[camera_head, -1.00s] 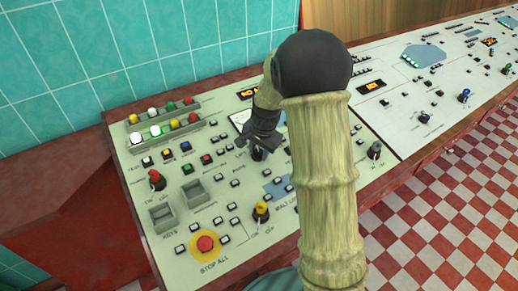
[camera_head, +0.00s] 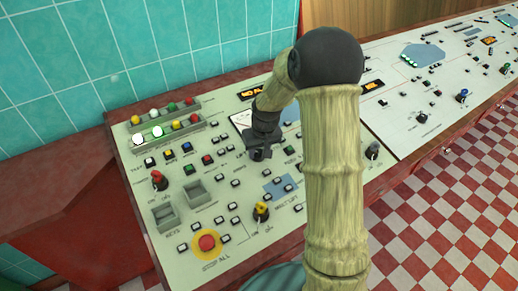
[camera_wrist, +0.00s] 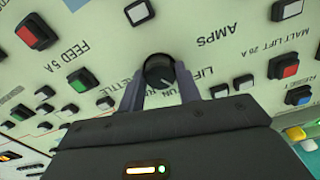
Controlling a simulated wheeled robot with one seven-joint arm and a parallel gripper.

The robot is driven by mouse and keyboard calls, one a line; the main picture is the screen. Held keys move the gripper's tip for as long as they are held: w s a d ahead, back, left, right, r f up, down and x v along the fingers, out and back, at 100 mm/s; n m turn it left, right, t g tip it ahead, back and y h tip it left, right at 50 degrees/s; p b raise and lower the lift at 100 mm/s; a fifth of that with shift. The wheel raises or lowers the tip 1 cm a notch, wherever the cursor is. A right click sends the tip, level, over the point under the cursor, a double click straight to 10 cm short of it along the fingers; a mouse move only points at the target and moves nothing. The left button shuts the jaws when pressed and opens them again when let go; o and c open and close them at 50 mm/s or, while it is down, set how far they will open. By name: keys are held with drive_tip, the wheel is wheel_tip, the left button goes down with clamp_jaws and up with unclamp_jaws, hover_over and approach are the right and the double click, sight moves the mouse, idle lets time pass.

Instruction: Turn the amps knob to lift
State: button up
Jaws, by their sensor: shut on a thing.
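The amps knob (camera_wrist: 159,70) is a round black knob with a pale pointer line, on the cream panel beside the printed AMPS label. In the wrist view it sits between the two fingers of my gripper (camera_wrist: 160,82), which is shut on it. The pointer line slants to the lower right of that view. The LIFT label (camera_wrist: 206,72) is partly visible beside the right finger, and another label is mostly hidden behind the fingers. In the head view my gripper (camera_head: 260,153) points down at the panel and largely hides the knob.
Small push buttons surround the knob, including a red one (camera_wrist: 284,67) and a green one (camera_wrist: 83,80). A yellow knob (camera_head: 261,211), a red stop button (camera_head: 207,243) and grey key trays (camera_head: 164,217) are nearer. A tiled wall (camera_head: 190,40) rises behind the panel.

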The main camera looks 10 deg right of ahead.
drive_tip(key=shift+n+p, duration=0.3)
drive_tip(key=shift+n, duration=0.9)
drive_tip(key=o, duration=1)
drive_tip(key=shift+c, duration=0.2)
drive_tip(key=shift+r, duration=0.1)
drive_tip(key=s+d+r, duration=0.1)
drive_tip(key=s+r, duration=0.2)
drive_tip(key=r, duration=1.4)
drive_tip(key=shift+s, duration=0.15)
